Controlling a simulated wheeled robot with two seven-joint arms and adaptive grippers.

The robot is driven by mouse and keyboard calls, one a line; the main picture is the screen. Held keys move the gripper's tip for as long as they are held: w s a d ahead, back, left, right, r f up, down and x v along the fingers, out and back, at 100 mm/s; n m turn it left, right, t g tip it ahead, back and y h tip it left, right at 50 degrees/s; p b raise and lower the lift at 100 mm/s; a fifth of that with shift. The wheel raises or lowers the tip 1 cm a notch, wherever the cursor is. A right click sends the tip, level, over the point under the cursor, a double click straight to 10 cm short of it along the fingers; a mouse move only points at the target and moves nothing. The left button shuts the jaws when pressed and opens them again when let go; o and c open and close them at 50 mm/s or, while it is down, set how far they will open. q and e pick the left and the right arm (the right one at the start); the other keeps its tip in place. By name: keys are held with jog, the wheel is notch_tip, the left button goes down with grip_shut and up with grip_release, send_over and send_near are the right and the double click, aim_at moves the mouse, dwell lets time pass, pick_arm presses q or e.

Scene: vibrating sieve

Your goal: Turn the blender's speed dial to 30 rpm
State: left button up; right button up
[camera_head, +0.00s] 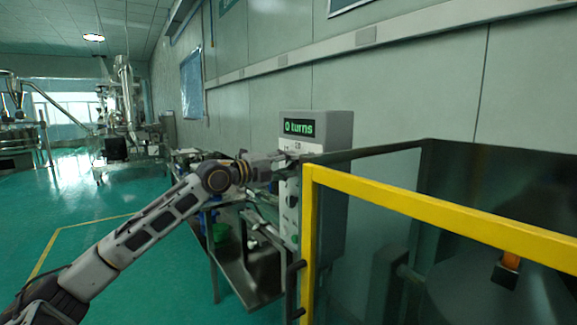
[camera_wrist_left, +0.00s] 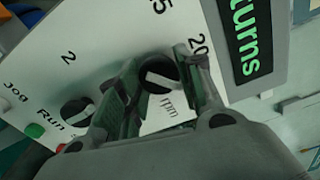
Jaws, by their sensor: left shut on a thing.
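The control box (camera_head: 330,190) is a grey-white cabinet with a green-lit display (camera_head: 299,127) reading "0 turns". My left gripper (camera_head: 287,161) is at its front panel, below the display. In the left wrist view, the black speed dial (camera_wrist_left: 157,79) with a white pointer bar sits between the two fingers of my left gripper (camera_wrist_left: 158,64), which is shut on it. The fingers hide part of the scale, so I cannot tell the exact setting. My right gripper is not in view.
A second black knob (camera_wrist_left: 77,112) marked Jog and Run sits beside the dial, with a green button (camera_wrist_left: 35,131) nearby. A yellow rail (camera_head: 420,208) stands close to the right. A metal table (camera_head: 250,270) stands left of the box; green floor lies open farther left.

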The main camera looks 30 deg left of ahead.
aim_at(290, 164)
pick_arm(q)
jog(key=shift+f, duration=0.1)
jog(key=o, duration=1)
jog(key=shift+s+a, duration=0.2)
jog(key=shift+s, duration=0.25)
jog(key=shift+s+a, duration=0.15)
jog(key=shift+s, duration=0.15)
jog(key=shift+s+a, duration=0.2)
jog(key=shift+s, duration=0.45)
jog(key=shift+v, duration=4.55)
